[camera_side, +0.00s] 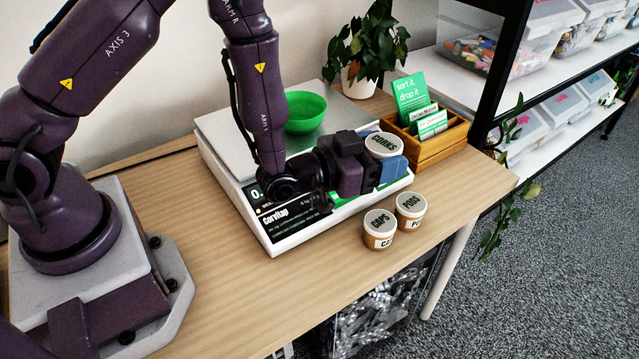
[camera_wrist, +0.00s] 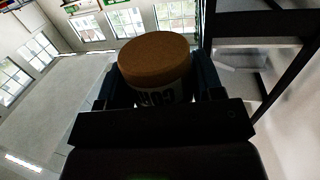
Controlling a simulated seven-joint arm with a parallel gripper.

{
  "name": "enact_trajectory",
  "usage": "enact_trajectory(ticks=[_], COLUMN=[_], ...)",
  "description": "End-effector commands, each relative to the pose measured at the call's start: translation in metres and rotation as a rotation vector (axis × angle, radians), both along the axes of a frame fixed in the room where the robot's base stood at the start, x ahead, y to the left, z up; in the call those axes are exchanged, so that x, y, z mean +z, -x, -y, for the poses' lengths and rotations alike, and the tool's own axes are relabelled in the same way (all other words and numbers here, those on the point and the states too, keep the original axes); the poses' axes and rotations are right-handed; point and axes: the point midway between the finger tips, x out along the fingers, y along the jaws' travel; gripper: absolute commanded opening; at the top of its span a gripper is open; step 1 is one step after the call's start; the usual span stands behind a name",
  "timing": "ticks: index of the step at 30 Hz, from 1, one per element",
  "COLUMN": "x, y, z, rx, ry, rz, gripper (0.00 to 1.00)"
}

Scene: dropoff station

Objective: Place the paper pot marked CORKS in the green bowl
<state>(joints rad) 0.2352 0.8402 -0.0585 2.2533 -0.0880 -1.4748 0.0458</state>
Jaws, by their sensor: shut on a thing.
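The paper pot marked CORKS (camera_side: 383,145) is held in my gripper (camera_side: 390,168), above the front right part of the scale. In the wrist view the same pot (camera_wrist: 156,62) sits between the two fingers of my gripper (camera_wrist: 155,85), showing a brown cork-like end and part of its black lettering. My gripper is shut on it. The green bowl (camera_side: 306,112) stands on the scale's metal plate, behind and to the left of the pot. The bowl looks empty from this side, though its bottom is partly out of sight.
The pots marked CAPS (camera_side: 379,229) and PODS (camera_side: 410,211) stand at the table's front edge. The white scale (camera_side: 222,150) lies under my arm. A wooden card box (camera_side: 440,148) and a potted plant (camera_side: 362,80) stand behind. Bare table (camera_side: 190,235) lies left of the scale.

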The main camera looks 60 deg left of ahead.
Motion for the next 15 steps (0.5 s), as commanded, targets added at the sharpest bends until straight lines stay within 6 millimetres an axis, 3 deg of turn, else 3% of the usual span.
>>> enact_trajectory(ticks=[1,3,7,12,15], x=[0.013,0.027,0.048,0.059,0.052], y=[0.006,0.012,0.012,0.009,0.010], z=[-0.024,-0.050,-0.088,-0.108,-0.096], rx=[0.016,0.043,0.125,0.174,0.147], ry=[0.001,0.000,-0.001,-0.001,-0.002], rz=[0.005,0.008,0.009,0.003,-0.001], gripper=[0.30,0.30,0.30,0.30,0.30])
